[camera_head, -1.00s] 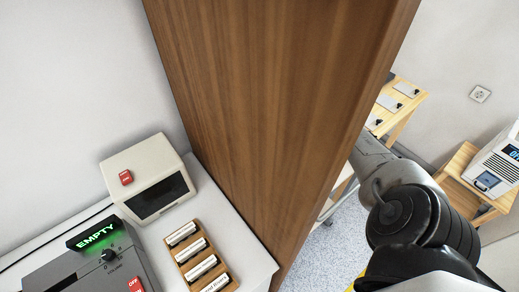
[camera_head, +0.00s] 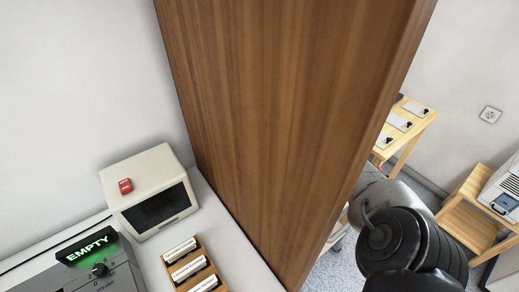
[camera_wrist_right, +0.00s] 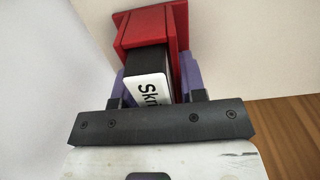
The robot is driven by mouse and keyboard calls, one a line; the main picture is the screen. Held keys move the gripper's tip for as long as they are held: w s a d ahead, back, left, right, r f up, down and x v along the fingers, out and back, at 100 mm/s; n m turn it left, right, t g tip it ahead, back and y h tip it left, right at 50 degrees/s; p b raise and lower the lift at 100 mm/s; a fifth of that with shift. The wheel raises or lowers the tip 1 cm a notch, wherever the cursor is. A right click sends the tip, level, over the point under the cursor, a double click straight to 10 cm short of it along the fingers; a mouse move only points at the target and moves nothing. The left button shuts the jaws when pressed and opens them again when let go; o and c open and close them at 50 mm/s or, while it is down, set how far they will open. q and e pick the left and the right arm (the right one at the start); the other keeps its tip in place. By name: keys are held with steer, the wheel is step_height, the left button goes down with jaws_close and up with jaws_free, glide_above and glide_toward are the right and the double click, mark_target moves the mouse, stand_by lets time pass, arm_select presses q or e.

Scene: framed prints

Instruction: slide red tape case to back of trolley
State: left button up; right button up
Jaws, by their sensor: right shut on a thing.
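The red tape case (camera_wrist_right: 152,28) is in the right wrist view, with a black block bearing a white label (camera_wrist_right: 150,90) at its near end. The letters "Skri" show on the label. My right gripper (camera_wrist_right: 157,70) is shut on the case, with a purple finger on each side. The case's far end is close to a white surface. In the head view my right arm comes in at the lower right, but its gripper and the case are hidden. Which surface is the trolley's I cannot tell. My left gripper is in neither view.
A tall brown wooden panel (camera_head: 290,110) stands close beside my right arm. Left of it are a beige box (camera_head: 150,190), a device reading EMPTY (camera_head: 88,246) and a rack of labelled tapes (camera_head: 190,268). A light wooden stand (camera_head: 470,220) is at right.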

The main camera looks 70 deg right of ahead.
steer(key=o, duration=1.1)
steer(key=shift+c, duration=0.2)
steer(key=shift+r, duration=0.1)
steer(key=shift+r, duration=0.35)
step_height(320, 180, up, 13)
steer(key=p, duration=0.3)
steer(key=shift+p, duration=0.35)
steer(key=shift+f, duration=0.1)
